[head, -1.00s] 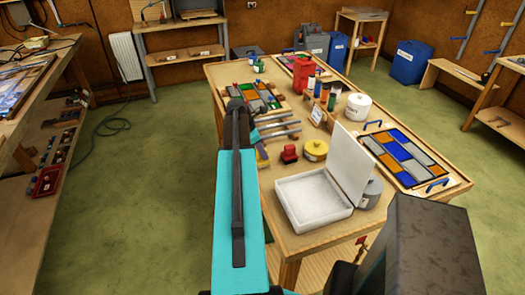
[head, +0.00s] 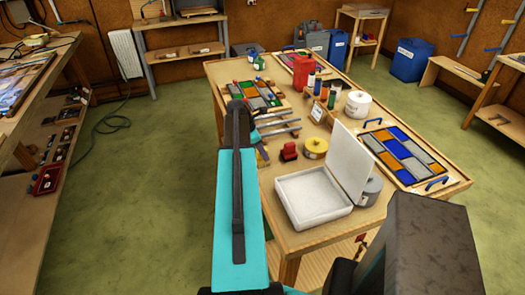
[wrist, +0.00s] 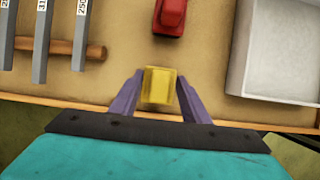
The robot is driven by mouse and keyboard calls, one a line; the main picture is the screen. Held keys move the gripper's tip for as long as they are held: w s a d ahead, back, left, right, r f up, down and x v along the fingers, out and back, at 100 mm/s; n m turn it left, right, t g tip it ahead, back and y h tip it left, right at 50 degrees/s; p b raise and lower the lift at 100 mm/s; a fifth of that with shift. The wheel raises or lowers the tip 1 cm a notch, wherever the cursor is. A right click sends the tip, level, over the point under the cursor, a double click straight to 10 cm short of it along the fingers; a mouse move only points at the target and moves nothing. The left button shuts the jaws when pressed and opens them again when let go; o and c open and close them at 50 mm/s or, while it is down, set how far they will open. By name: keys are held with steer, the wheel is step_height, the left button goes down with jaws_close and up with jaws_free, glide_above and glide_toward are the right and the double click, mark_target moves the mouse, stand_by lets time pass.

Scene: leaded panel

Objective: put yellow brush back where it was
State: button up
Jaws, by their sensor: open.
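The yellow brush (wrist: 158,86) shows in the wrist view as a yellow block near the table's front edge. My gripper (wrist: 159,78) is open, with one purple finger on each side of the brush. A narrow gap seems to show between the fingers and the brush. Whether the brush rests fully on the table is hard to tell.
A red object (wrist: 170,17) lies just beyond the brush. Grey bars (wrist: 41,30) lie across a wooden rod (wrist: 60,49) at left.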

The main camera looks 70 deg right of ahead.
steer(key=b+v, duration=0.3)
steer(key=v, duration=0.9)
steer(key=shift+r, duration=0.15)
stand_by(0.3)
stand_by(0.7)
steer(key=w+a+f+m+y, duration=0.1)
steer(key=w+a+f, duration=0.5)
steer(key=a+f, duration=0.35)
steer(key=w+a+f+m, duration=0.1)
steer(key=w+a+f, duration=0.4)
steer(key=a+f, duration=0.45)
steer(key=w+a+f+m+y, duration=0.1)
steer(key=w+a+f, duration=0.5)
steer(key=a+f, duration=0.4)
steer(key=s+a+f+m, duration=0.1)
steer(key=s+a+f, duration=0.3)
steer(key=a, duration=0.5)
steer(key=s+a+f+m, duration=0.1)
steer(key=a+f, duration=0.4)
steer(key=a, duration=0.4)
steer(key=s+a+f+m, duration=0.1)
steer(key=s+a+f, duration=0.3)
steer(key=a, duration=0.5)
steer(key=s+a+f+m+g, duration=0.1)
steer(key=s+a+f, duration=0.4)
steer(key=s+a, duration=0.2)
steer(key=shift+s+a+f+m+g+y, duration=0.25)
steer(key=shift+s+a+m+g+y, duration=0.1)
steer(key=shift+a+m+g+y, duration=0.05)
